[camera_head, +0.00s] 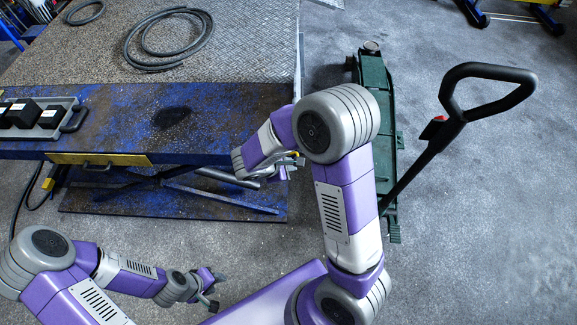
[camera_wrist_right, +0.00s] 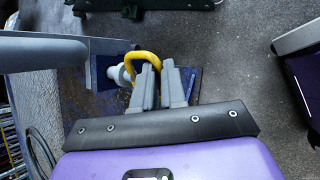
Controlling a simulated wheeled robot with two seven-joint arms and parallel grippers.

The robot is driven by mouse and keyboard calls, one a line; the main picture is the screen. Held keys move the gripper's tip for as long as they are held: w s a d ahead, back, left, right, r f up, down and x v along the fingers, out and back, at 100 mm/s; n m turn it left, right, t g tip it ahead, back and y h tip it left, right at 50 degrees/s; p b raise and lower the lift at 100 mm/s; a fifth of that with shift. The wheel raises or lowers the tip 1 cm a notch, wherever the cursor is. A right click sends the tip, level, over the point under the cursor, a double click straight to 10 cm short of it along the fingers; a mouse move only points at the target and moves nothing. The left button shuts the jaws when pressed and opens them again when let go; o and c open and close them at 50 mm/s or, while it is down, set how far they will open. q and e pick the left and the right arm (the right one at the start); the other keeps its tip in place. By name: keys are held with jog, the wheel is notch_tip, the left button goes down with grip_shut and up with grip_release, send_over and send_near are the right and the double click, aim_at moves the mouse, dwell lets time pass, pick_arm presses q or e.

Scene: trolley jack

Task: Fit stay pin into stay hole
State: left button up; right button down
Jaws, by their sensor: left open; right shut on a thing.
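The stay pin shows in the right wrist view as a yellow loop (camera_wrist_right: 146,57) with a pale round body (camera_wrist_right: 119,75) at its left. My right gripper (camera_wrist_right: 158,70) is shut on the yellow loop. In the head view my right gripper (camera_head: 291,164) is beside the right end of the blue lift table (camera_head: 215,122), and the pin is mostly hidden there. A grey bar (camera_wrist_right: 45,52) and a grey plate lie left of the pin in the wrist view. I cannot make out the stay hole, or whether the pin touches it. My left gripper (camera_head: 217,290) is open and empty, low over the floor.
The green trolley jack (camera_head: 372,75) with its black handle (camera_head: 447,125) stands right of the table, partly behind my right arm. A black hose (camera_head: 170,40) and a tray of black blocks (camera_head: 35,118) lie on the table.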

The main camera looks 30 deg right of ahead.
jog(key=shift+w+d, duration=0.3)
jog(key=shift+w, duration=0.2)
jog(key=shift+w+d, duration=0.25)
jog(key=shift+w, duration=0.2)
jog(key=c, duration=1.1)
grip_release()
jog(key=p+v, duration=0.2)
jog(key=v, duration=0.5)
jog(key=shift+a+r+p, duration=0.15)
jog(key=shift+r+p, duration=0.1)
jog(key=shift+p, duration=0.1)
jog(key=shift+s, duration=0.1)
